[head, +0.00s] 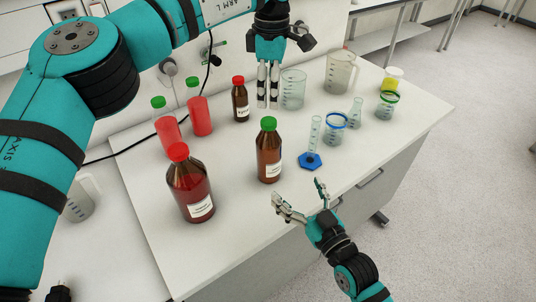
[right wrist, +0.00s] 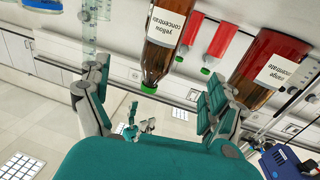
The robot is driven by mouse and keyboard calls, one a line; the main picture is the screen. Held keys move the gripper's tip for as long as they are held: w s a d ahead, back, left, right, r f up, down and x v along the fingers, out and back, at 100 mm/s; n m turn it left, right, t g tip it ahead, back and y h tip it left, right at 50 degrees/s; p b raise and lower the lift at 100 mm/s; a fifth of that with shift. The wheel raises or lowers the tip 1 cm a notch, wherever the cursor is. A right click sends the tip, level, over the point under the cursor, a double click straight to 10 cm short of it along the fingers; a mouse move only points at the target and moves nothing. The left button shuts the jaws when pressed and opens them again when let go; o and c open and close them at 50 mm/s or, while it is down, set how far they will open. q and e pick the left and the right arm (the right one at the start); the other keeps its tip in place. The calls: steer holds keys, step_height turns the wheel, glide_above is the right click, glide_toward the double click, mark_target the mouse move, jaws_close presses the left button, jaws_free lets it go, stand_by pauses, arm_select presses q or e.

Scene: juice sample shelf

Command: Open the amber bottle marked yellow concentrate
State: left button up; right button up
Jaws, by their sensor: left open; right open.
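The amber bottle marked yellow concentrate (head: 269,158) stands upright near the front of the bench, with its green cap (head: 268,124) on. In the right wrist view the bottle (right wrist: 160,58) appears upside down, its label reading "yellow concentrate" and its green cap (right wrist: 149,87) between the fingers in the picture. My right gripper (head: 298,193) is open and empty in front of the bottle, apart from it; its spread fingers also show in the right wrist view (right wrist: 155,88). My left gripper (head: 268,88) points down behind the bottle, open and empty, its fingers only slightly apart.
A larger red-capped bottle (head: 191,187) stands left of the amber bottle, and a blue-footed cylinder (head: 310,160) right of it. A small red-capped bottle (head: 240,100) is beside my left gripper. Two red-liquid bottles stand behind; beakers (head: 292,90) and flasks (head: 355,111) fill the back right.

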mark_target(275, 161)
arm_select(q)
steer(key=shift+w+a+f, duration=0.3)
steer(key=shift+w+a, duration=0.2)
arm_select(e)
steer(key=x, duration=0.9)
steer(key=shift+w+a+f, duration=0.15)
steer(key=shift+w+a, duration=0.1)
steer(key=shift+a, duration=0.1)
arm_select(q)
steer(key=shift+s+d+r, duration=0.25)
steer(key=shift+s, duration=0.15)
arm_select(e)
steer(key=x, duration=0.4)
steer(key=shift+w+a, duration=0.1)
steer(key=shift+w, duration=0.05)
arm_select(q)
steer(key=shift+w+a+f, duration=0.1)
steer(key=shift+w+f, duration=0.05)
steer(key=shift+w, duration=0.1)
arm_select(e)
steer(key=shift+w+a, duration=0.3)
steer(key=shift+w, duration=0.3)
arm_select(q)
steer(key=shift+s, duration=0.1)
arm_select(e)
steer(key=shift+s, duration=0.1)
